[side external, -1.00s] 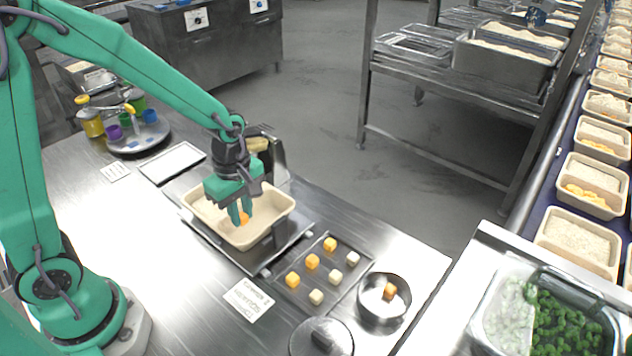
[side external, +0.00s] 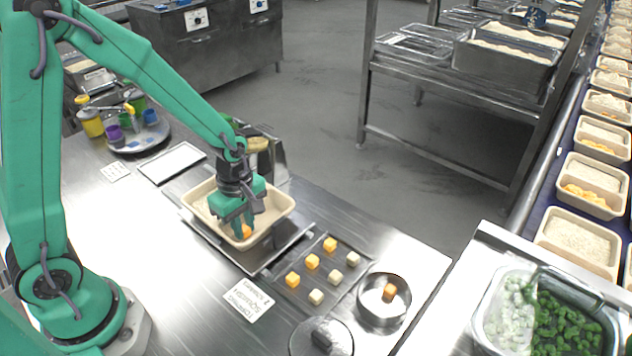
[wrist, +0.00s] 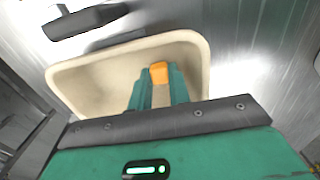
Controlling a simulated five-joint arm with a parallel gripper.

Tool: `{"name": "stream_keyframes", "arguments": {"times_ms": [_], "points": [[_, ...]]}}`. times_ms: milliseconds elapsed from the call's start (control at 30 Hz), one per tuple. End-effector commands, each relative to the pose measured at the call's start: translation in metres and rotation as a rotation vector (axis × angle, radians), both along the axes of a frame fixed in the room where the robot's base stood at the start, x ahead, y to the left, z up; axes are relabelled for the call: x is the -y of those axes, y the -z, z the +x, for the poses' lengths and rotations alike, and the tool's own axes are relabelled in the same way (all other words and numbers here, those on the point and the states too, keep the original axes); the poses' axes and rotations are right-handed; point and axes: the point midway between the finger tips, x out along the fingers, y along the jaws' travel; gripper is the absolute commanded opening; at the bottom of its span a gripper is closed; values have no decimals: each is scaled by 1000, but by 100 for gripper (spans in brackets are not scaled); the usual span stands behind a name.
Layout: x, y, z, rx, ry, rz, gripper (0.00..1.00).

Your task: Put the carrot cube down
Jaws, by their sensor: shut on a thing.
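My gripper (side external: 240,228) points down into the beige tray (side external: 283,208), its fingers inside the rim. It is shut on an orange carrot cube (side external: 247,232), which shows between the green fingertips. In the wrist view the carrot cube (wrist: 159,72) sits at the ends of the fingers, over the tray (wrist: 75,75). Whether the cube touches the tray's floor I cannot tell. The rest of the tray's inside looks empty.
A dark plate (side external: 325,290) with several orange and pale cubes lies right of the tray. A round metal bowl (side external: 384,300) holds an orange-brown cube. A dark round lid (side external: 322,338) lies in front. A turntable with coloured cups (side external: 140,135) stands at the back left.

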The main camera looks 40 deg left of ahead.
Motion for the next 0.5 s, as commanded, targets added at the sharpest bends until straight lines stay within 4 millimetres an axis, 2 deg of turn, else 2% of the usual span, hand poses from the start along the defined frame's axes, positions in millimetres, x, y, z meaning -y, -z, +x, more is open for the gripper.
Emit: {"name": "stream_keyframes", "arguments": {"times_ms": [200,233,300,500], "points": [[0,4,0,-1,0,0,0],[0,3,0,-1,0,0,24],[0,3,0,0,0,0,38],[0,3,0,0,0,0,40]]}}
